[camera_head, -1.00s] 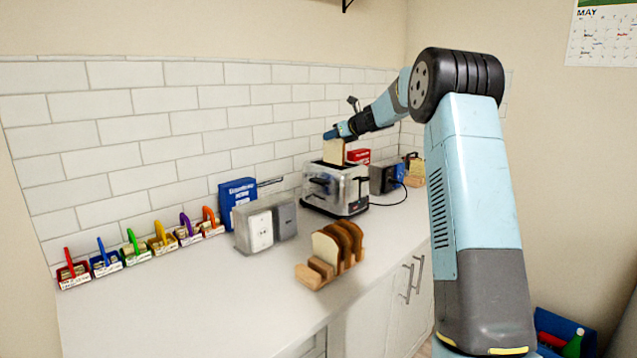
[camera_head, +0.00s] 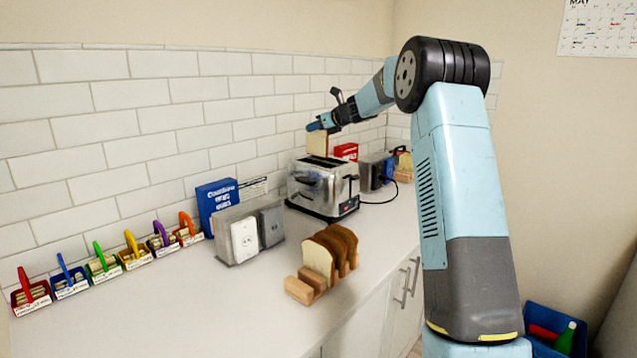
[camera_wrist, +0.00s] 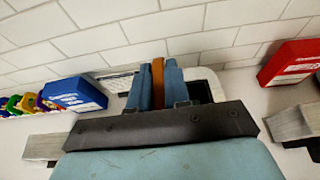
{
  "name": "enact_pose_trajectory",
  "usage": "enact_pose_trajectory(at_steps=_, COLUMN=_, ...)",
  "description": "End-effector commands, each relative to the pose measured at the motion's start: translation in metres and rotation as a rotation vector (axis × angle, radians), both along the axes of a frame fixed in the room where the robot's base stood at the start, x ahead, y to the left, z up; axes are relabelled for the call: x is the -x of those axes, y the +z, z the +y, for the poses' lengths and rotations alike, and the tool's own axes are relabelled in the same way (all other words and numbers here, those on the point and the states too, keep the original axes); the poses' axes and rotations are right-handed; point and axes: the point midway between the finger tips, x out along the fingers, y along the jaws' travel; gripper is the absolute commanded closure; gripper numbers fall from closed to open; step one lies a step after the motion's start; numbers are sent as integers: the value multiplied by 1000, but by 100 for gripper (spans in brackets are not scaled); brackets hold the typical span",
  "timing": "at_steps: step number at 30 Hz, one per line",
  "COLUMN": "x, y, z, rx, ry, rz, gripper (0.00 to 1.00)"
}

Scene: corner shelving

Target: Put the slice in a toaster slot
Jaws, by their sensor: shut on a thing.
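My gripper (camera_head: 318,126) is shut on a slice of bread (camera_head: 317,144), held upright with its lower edge hanging down. In the wrist view the slice's brown edge (camera_wrist: 158,84) shows between the two blue fingers (camera_wrist: 158,100). The silver toaster (camera_head: 340,195) stands on the counter against the tiled wall, its dark slots facing up. The slice appears above the toaster's back part, its bottom edge near the top in the picture; the exact gap is unclear. In the wrist view my fingers and wrist hide most of the toaster.
A wooden rack (camera_head: 299,290) with several slices stands in front. A grey block with socket plates (camera_head: 226,247) and a blue box (camera_head: 213,200) are left of the toaster. A red box (camera_head: 346,151) and a dark appliance (camera_head: 371,174) with a cord are behind right. Coloured bins line the wall.

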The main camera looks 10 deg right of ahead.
Motion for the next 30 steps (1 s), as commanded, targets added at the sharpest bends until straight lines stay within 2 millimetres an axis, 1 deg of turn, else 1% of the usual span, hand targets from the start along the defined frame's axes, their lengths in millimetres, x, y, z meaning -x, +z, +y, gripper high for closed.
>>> enact_pose_trajectory(at_steps=2, x=0, y=-6, z=1, rx=-1, ry=1, rz=2, gripper=100)
enact_pose_trajectory(at_steps=9, x=0, y=-45, z=2, rx=-1, ry=2, rz=3, gripper=100)
enact_pose_trajectory(at_steps=12, x=0, y=-57, z=2, rx=-1, ry=2, rz=3, gripper=100)
enact_pose_trajectory(at_steps=17, x=0, y=-68, z=1, rx=-1, ry=1, rz=2, gripper=100)
enact_pose_trajectory(at_steps=21, x=0, y=-86, z=1, rx=-1, ry=0, rz=3, gripper=100)
enact_pose_trajectory(at_steps=24, x=0, y=-96, z=1, rx=-2, ry=1, rz=2, gripper=100)
enact_pose_trajectory(at_steps=30, x=0, y=-100, z=1, rx=0, ry=1, rz=0, gripper=100)
